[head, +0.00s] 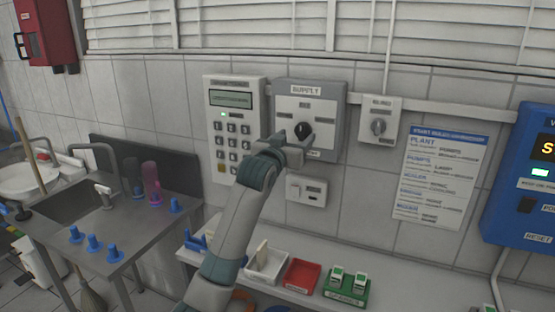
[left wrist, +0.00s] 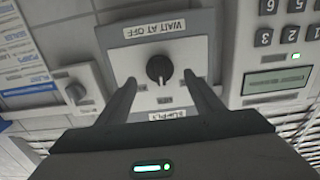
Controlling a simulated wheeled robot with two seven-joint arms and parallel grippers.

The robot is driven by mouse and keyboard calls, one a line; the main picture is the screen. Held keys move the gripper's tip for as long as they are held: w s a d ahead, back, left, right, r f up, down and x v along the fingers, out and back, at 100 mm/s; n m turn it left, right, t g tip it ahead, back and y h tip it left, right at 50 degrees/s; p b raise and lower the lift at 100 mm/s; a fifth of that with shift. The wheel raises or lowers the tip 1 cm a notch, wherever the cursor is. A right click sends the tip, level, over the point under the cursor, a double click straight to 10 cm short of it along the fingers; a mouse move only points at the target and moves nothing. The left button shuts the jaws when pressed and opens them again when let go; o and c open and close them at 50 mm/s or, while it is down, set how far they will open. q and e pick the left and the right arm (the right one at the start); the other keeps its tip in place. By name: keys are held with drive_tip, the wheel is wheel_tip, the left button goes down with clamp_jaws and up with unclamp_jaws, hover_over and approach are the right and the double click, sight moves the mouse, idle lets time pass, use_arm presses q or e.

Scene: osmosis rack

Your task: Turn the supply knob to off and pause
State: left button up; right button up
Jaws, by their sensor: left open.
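The supply knob (head: 304,130) is black and sits on a light plate of the grey SUPPLY panel (head: 336,92) on the wall. My left gripper (head: 286,145) is open in front of the panel's lower part, close to the knob. The left wrist view is upside down. There the knob (left wrist: 159,69) lies between the two spread fingers of my left gripper (left wrist: 160,80), with gaps on both sides. A pale mark on the knob seems to face the SUPPLY label. A WAIT AT OFF label (left wrist: 154,30) is at the panel's other end. My right gripper is not in view.
A keypad box (head: 235,88) is close on the panel's left. A smaller grey knob box (head: 380,118) is on its right, and a small switch box (head: 306,190) below. A shelf below holds a red tray (head: 301,275) and a green tray (head: 345,296). A sink is at left.

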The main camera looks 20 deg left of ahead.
use_arm(q)
drive_tip(key=s+b, duration=0.3)
drive_tip(key=s, duration=1)
drive_tip(key=shift+a, duration=0.25)
drive_tip(key=shift+f, duration=0.1)
